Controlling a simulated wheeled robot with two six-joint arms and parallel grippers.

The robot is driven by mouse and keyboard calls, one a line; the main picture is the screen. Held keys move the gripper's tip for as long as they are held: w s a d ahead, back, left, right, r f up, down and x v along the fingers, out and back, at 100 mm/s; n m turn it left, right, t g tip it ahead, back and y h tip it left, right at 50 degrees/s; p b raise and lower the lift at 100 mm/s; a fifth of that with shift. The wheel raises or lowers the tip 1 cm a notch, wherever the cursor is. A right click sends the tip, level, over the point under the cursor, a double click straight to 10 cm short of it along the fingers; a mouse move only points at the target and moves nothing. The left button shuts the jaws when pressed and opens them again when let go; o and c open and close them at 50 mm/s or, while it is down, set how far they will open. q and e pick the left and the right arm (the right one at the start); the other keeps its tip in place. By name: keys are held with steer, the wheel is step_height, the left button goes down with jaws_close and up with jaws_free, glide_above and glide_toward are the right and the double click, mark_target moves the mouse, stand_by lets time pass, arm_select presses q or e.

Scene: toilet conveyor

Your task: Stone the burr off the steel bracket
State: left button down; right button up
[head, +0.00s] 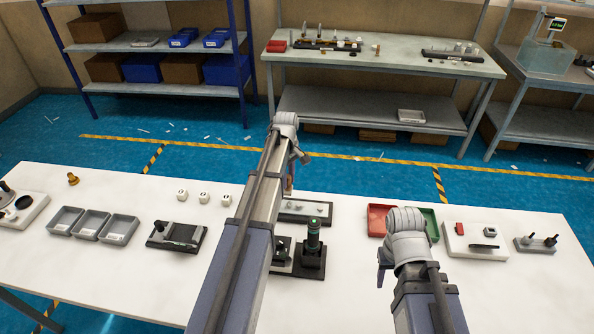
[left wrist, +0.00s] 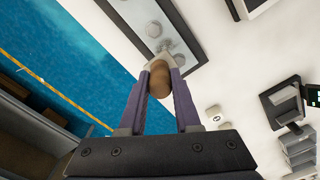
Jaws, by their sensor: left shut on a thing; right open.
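My left gripper (head: 289,186) points down over the far middle of the white table. In the left wrist view its purple fingers (left wrist: 160,82) are shut on a brown, rounded piece (left wrist: 160,76). A pale grey block shows at the fingertips; I cannot tell whether it belongs to the held piece. A dark-framed tray (head: 318,219) with small grey parts lies below; it also shows in the left wrist view (left wrist: 185,72). My right gripper (head: 384,268) is open over the table's right half, partly hidden by its wrist. I cannot single out the steel bracket or its burr.
A dark stand with a black cylinder (head: 313,238) is right of my left arm. Red (head: 375,231) and green (head: 431,236) trays and a white board (head: 462,251) stand right.

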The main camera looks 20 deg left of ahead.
mark_target(288, 193)
arm_select(q)
steer(key=shift+s+d+r+p, duration=0.15)
steer(key=shift+s+r+p, duration=0.3)
steer(key=shift+r, duration=0.15)
steer(key=shift+s+d+r+p, duration=0.15)
steer(key=shift+s+r+p, duration=0.25)
steer(key=shift+r, duration=0.2)
steer(key=shift+s+r, duration=0.15)
steer(key=shift+w+f, duration=0.2)
steer(key=shift+f, duration=0.25)
steer(key=shift+s+f+b, duration=0.1)
steer(key=shift+f+b, duration=0.65)
steer(key=shift+b, duration=0.25)
step_height(288, 193, down, 5)
steer(key=b, duration=0.5)
arm_select(e)
step_height(288, 193, down, 5)
steer(key=shift+s+r, duration=0.1)
arm_select(q)
steer(key=shift+f+b, duration=0.5)
arm_select(e)
steer(key=shift+f, duration=0.5)
arm_select(q)
steer(key=shift+s+d, duration=0.1)
steer(key=shift+s+d+r, duration=0.1)
steer(key=shift+s+d, duration=0.05)
steer(key=shift+s, duration=0.5)
arm_select(e)
steer(key=shift+r, duration=0.15)
